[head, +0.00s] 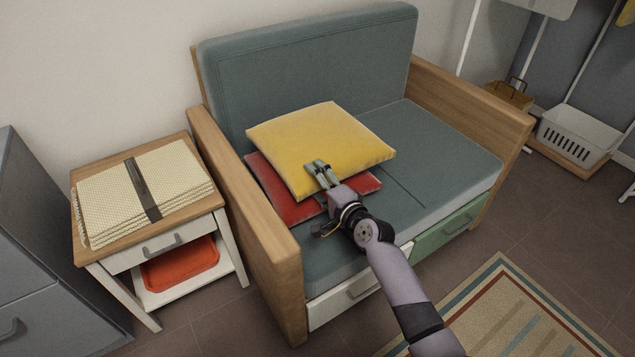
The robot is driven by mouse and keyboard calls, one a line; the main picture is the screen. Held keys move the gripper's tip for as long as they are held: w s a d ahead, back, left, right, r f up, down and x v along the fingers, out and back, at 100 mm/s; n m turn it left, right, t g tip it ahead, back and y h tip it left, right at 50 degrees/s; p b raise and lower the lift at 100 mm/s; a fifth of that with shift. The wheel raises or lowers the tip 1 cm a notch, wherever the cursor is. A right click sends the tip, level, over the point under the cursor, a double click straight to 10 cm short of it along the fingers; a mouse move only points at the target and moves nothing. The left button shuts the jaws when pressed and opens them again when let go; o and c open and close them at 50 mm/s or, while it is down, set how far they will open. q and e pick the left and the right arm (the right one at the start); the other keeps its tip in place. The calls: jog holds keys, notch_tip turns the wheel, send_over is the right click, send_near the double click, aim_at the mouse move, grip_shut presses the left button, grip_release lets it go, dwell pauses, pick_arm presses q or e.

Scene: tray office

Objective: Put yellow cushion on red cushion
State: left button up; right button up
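The yellow cushion (335,140) lies on top of the red cushion (290,204) on the seat of the grey-green sofa. It covers most of the red one and is shifted toward the backrest and to the right. The red cushion shows along its left and front edges. My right gripper (317,167) reaches in from the front, with its fingertips over the front part of the yellow cushion. Both fingers show close together above the fabric; whether they pinch it I cannot tell. My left gripper is out of view.
The sofa has wooden armrests (240,215) and a free seat area (440,150) on the right. A side table (205,203) with folded cream cloths (100,205) and an orange tray (180,264) stands left. A white basket (575,138) is at far right; a rug (500,310) lies in front.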

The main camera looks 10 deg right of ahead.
jog(key=shift+o, duration=0.2)
jog(key=shift+s+r, duration=0.1)
jog(key=shift+s, duration=0.05)
jog(key=p+v, duration=0.3)
jog(key=v, duration=0.9)
jog(key=s+a+f+n+g+h, duration=0.1)
jog(key=s+a+f+n+g, duration=0.1)
jog(key=s+f+n+g, duration=0.4)
jog(key=s+a+f+n+g, duration=0.1)
jog(key=s+f+n, duration=0.2)
jog(key=s+n, duration=0.35)
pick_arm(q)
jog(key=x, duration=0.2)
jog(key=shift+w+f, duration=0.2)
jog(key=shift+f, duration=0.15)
pick_arm(e)
jog(key=s+d+f+n+g+h, duration=0.1)
jog(key=s+d+g+h, duration=0.1)
jog(key=s, duration=0.5)
jog(key=s+d+f+n+g+h, duration=0.1)
jog(key=s+d+n+g+h, duration=0.1)
jog(key=s, duration=0.6)
jog(key=shift+d+f+g, duration=0.2)
jog(key=shift+d+g, duration=0.2)
jog(key=shift+d, duration=0.5)
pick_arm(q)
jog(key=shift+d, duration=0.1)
pick_arm(e)
jog(key=shift+f+n, duration=0.1)
jog(key=shift+n, duration=0.15)
